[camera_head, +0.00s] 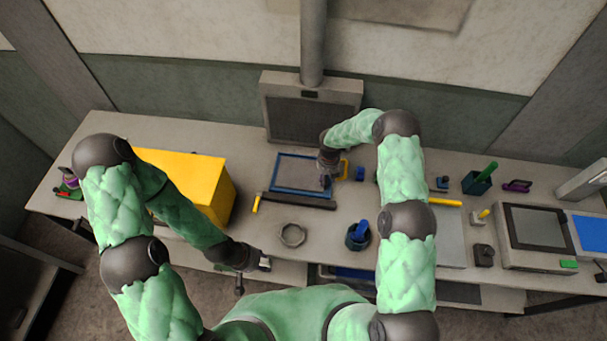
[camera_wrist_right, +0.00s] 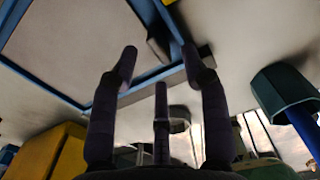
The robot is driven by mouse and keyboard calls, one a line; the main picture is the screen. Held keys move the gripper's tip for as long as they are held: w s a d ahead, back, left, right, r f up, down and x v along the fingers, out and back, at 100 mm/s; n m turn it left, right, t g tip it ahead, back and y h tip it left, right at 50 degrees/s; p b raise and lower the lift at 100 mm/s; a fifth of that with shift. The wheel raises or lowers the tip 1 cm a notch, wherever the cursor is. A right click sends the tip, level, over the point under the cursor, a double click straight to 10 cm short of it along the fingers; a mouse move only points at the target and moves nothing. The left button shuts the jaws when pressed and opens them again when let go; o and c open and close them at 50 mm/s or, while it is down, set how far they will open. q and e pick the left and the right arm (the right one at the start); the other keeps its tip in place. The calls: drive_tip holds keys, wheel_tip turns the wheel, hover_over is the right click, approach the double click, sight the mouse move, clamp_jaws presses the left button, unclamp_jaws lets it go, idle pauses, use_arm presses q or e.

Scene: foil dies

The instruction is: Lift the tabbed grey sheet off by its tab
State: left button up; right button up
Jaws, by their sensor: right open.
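The grey sheet (camera_head: 300,170) lies flat within a blue frame (camera_head: 285,189) on the table, in front of the grey box at the wall. In the right wrist view the sheet (camera_wrist_right: 80,35) fills the upper left, inside the blue frame (camera_wrist_right: 50,89). A small grey piece, which looks like the tab (camera_wrist_right: 156,48), shows at the frame's edge between my fingertips. My right gripper (camera_head: 327,181) is over the frame's right end; its fingers (camera_wrist_right: 160,58) are apart and empty. Contact with the tab cannot be told. My left gripper (camera_head: 265,263) is at the table's front edge, away from the sheet.
A dark bar with a yellow handle (camera_head: 256,204) lies in front of the frame. A grey ring (camera_head: 292,235) and a dark cup (camera_head: 357,242) holding a blue item stand nearer me. A yellow box (camera_head: 205,180) is at the left; a screened device (camera_head: 537,227) is at the right.

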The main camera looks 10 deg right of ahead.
drive_tip(key=shift+a+f+p, duration=0.15)
drive_tip(key=shift+f+p, duration=0.15)
drive_tip(key=shift+f, duration=1.25)
clamp_jaws()
drive_tip(key=shift+w, duration=0.1)
